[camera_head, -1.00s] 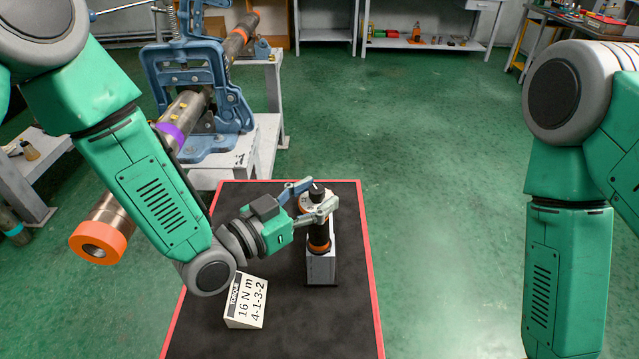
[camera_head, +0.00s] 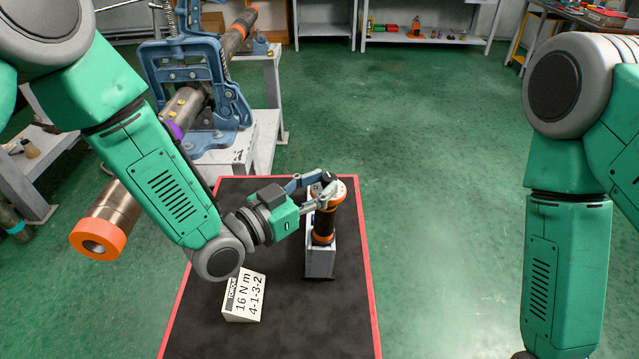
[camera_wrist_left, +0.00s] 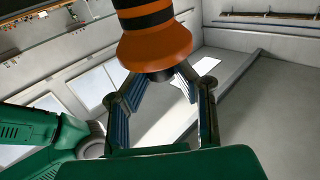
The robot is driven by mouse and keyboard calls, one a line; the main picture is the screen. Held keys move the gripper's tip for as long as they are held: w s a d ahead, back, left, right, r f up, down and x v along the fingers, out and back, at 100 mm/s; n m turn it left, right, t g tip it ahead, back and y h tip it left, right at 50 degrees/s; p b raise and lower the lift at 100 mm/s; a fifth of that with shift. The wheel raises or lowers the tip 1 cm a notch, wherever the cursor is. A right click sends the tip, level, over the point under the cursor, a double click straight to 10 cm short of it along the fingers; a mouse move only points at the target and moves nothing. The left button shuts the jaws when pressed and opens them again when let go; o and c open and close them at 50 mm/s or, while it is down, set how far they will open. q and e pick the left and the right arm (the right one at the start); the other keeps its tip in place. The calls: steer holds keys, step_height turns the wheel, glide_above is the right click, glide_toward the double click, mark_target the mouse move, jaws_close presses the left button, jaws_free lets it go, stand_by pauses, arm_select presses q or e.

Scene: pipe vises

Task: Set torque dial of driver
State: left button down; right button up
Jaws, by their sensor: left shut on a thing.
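The driver (camera_head: 324,224), black with orange bands, stands upright in a grey holder (camera_head: 320,262) on the black mat. Its top has a pale dial face (camera_head: 340,190) with a dark knob, mostly covered by my fingers. My left gripper (camera_head: 325,184) reaches in from the left and is shut on the knob. In the left wrist view, the fingers (camera_wrist_left: 160,84) converge on the dark knob (camera_wrist_left: 160,75) beside the orange flared end (camera_wrist_left: 155,47). A white sign (camera_head: 245,295) reads "TORQUE 16 N m 4-1-3-2". My right arm is at the right; its gripper is out of view.
The red-edged black bench top (camera_head: 290,330) is otherwise clear. A blue pipe vise (camera_head: 205,75) holds a long pipe with an orange end (camera_head: 98,238) at the left, behind and under my left arm. Shelves line the back; green floor is open at right.

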arm_select(q)
steer(key=shift+a+f, duration=0.15)
steer(key=shift+a, duration=0.15)
steer(key=shift+a+n+t+y, duration=0.25)
steer(key=shift+n+t+y, duration=0.05)
steer(key=shift+t, duration=0.1)
steer(key=c, duration=1.3)
jaws_free()
steer(key=shift+d, duration=0.25)
steer(key=shift+a, duration=0.5)
steer(key=v, duration=1.1)
steer(key=shift+s+a, duration=0.25)
arm_select(e)
steer(key=shift+a+f, duration=0.1)
steer(key=shift+a, duration=0.6)
